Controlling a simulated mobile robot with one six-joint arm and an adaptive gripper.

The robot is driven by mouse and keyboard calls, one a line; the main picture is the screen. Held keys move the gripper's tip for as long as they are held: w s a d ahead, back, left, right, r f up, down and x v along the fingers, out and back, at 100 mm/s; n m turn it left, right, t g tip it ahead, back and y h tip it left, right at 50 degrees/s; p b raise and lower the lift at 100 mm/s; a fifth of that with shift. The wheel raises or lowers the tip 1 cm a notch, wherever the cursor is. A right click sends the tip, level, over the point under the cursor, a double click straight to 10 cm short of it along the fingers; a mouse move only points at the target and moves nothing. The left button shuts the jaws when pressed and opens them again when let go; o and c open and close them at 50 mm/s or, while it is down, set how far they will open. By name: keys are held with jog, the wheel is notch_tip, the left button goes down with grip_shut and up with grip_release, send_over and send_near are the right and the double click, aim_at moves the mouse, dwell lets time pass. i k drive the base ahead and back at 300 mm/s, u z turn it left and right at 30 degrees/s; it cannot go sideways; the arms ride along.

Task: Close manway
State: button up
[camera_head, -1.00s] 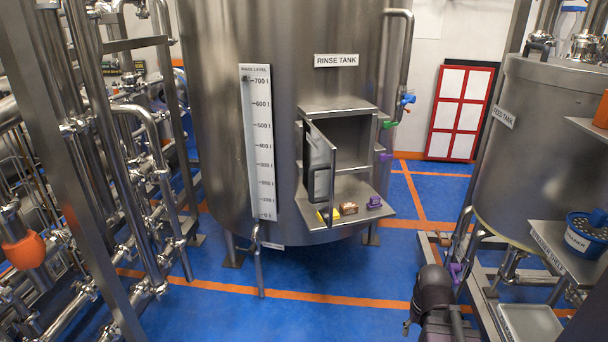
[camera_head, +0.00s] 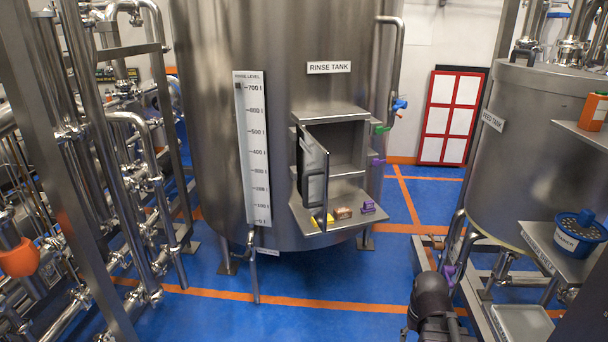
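The rinse tank (camera_head: 210,120) is a tall steel vessel in the middle of the head view. Its manway is a box-like opening (camera_head: 348,150) on the right front of the tank. The manway door (camera_head: 313,168) hangs open on the left side of the opening, swung outward, with a dark edge and a handle-like panel. My arm (camera_head: 432,302) shows in part as dark links at the bottom right, well apart from the door. My gripper cannot be made out in this view.
A shelf below the opening holds a yellow item (camera_head: 322,218), a brown item (camera_head: 342,213) and a purple item (camera_head: 368,206). Pipework (camera_head: 150,190) stands at the left, the feed tank (camera_head: 535,150) at the right. Blue floor (camera_head: 330,275) before the tank is clear.

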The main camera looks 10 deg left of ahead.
aim_at(313, 158)
jog(key=u, duration=0.65)
jog(key=i, duration=1)
jog(key=z, duration=0.6)
jog(key=k, duration=0.35)
jog(key=z, duration=0.2)
